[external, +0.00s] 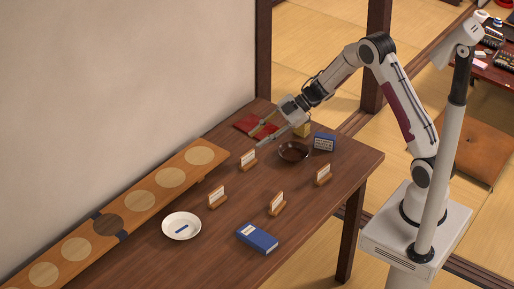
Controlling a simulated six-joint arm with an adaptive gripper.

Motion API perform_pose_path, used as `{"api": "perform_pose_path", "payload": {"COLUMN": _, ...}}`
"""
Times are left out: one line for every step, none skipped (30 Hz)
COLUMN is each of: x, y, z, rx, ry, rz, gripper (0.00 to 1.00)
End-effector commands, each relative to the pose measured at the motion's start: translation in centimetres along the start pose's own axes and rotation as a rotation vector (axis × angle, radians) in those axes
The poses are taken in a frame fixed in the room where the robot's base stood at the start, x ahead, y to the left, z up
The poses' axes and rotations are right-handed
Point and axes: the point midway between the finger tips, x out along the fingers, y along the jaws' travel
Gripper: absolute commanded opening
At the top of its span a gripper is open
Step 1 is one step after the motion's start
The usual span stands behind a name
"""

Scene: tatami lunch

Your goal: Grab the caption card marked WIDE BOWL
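Several small white caption cards stand upright in wooden holders on the dark table: one at the back (248,157), one at left (216,195), one nearer the front (277,202) and one at right (323,173). Their print is too small to read, so I cannot tell which is marked WIDE BOWL. My gripper (258,137) is above the back part of the table, with its fingers spread and pointing down-left. It is open, with nothing visible between the fingers, and the back card is just below it in the picture.
A white dish (171,233) and blue box (257,238) lie nearer. A long board with round discs (171,177) lines the wall.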

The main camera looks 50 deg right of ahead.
Motion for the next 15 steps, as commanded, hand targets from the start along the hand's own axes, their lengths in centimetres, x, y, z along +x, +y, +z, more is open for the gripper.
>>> {"api": "perform_pose_path", "payload": {"x": 0.6, "y": -1.1, "z": 0.7, "rx": 0.006, "ry": 0.02, "rz": -0.038, "gripper": 0.26}}
{"api": "perform_pose_path", "payload": {"x": 0.8, "y": -1.8, "z": 1.0, "rx": 0.006, "ry": 0.033, "rz": -0.062, "gripper": 0.26}}
{"api": "perform_pose_path", "payload": {"x": 1.2, "y": -2.7, "z": 1.4, "rx": 0.009, "ry": 0.052, "rz": -0.094, "gripper": 0.26}}
{"api": "perform_pose_path", "payload": {"x": 1.4, "y": -3.4, "z": 1.6, "rx": 0.011, "ry": 0.066, "rz": -0.118, "gripper": 0.26}}
{"api": "perform_pose_path", "payload": {"x": 1.6, "y": -4.1, "z": 1.9, "rx": 0.013, "ry": 0.078, "rz": -0.143, "gripper": 0.26}}
{"api": "perform_pose_path", "payload": {"x": 1.8, "y": -5.1, "z": 2.3, "rx": 0.017, "ry": 0.097, "rz": -0.175, "gripper": 0.26}}
{"api": "perform_pose_path", "payload": {"x": 1.9, "y": -5.8, "z": 2.5, "rx": 0.02, "ry": 0.112, "rz": -0.199, "gripper": 0.26}}
{"api": "perform_pose_path", "payload": {"x": 2.1, "y": -6.6, "z": 2.9, "rx": 0.024, "ry": 0.125, "rz": -0.224, "gripper": 0.26}}
{"api": "perform_pose_path", "payload": {"x": 2.2, "y": -7.6, "z": 3.2, "rx": 0.03, "ry": 0.143, "rz": -0.256, "gripper": 0.26}}
{"api": "perform_pose_path", "payload": {"x": 2.2, "y": -8.3, "z": 3.5, "rx": 0.035, "ry": 0.158, "rz": -0.281, "gripper": 0.26}}
{"api": "perform_pose_path", "payload": {"x": 2.3, "y": -9.1, "z": 3.7, "rx": 0.039, "ry": 0.172, "rz": -0.306, "gripper": 0.26}}
{"api": "perform_pose_path", "payload": {"x": 2.3, "y": -10.1, "z": 4.1, "rx": 0.047, "ry": 0.19, "rz": -0.339, "gripper": 0.26}}
{"api": "perform_pose_path", "payload": {"x": 2.3, "y": -10.8, "z": 4.3, "rx": 0.053, "ry": 0.204, "rz": -0.363, "gripper": 0.26}}
{"api": "perform_pose_path", "payload": {"x": 2.3, "y": -11.6, "z": 4.5, "rx": 0.057, "ry": 0.218, "rz": -0.387, "gripper": 0.26}}
{"api": "perform_pose_path", "payload": {"x": 2.2, "y": -12.4, "z": 4.8, "rx": 0.064, "ry": 0.235, "rz": -0.416, "gripper": 0.26}}
